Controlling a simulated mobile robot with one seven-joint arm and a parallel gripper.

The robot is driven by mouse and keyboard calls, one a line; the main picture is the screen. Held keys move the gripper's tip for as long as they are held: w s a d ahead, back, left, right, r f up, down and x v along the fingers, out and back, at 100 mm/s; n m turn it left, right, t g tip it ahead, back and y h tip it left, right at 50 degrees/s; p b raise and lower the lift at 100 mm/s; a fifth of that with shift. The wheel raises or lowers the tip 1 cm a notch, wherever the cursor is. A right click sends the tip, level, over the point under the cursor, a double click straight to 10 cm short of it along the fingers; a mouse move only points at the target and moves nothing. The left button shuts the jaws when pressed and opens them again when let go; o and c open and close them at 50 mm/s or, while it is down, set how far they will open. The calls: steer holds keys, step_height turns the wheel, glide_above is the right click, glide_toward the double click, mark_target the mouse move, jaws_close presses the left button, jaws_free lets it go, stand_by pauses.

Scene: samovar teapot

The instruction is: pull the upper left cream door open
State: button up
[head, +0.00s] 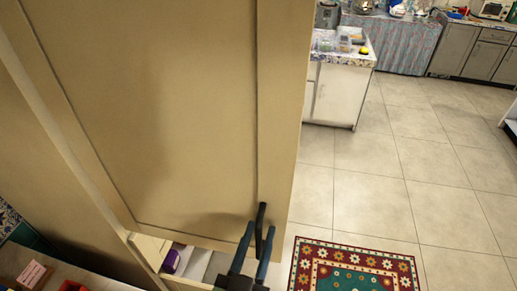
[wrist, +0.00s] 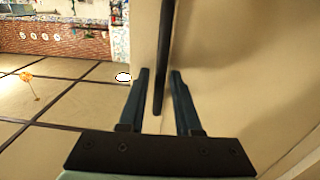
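The cream door (head: 180,110) fills the left and middle of the head view, a flat panel with a raised border. I cannot tell for certain how far it stands open. Its dark bar handle (head: 262,225) is upright near the lower right edge. The handle also shows in the wrist view (wrist: 164,55), in front of the cream door face (wrist: 235,75). My gripper (head: 255,230) is at the handle's lower end. In the wrist view, my gripper's fingers (wrist: 160,75) are apart, one on each side of the handle, with gaps showing. The gripper is open around the handle.
Below the door's bottom edge, a purple item (head: 178,258) stands beside pale shelf surfaces. A patterned rug (head: 350,265) lies on the tiled floor (head: 390,180). A white counter (head: 340,92) stands farther back. The floor right of the door is mostly clear.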

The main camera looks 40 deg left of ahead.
steer(key=shift+o, duration=0.6)
steer(key=shift+s+d+f+b, duration=0.15)
steer(key=shift+s+d+b, duration=0.15)
steer(key=shift+s, duration=0.2)
steer(key=b+v, duration=0.3)
steer(key=v, duration=0.9)
steer(key=shift+w, duration=0.1)
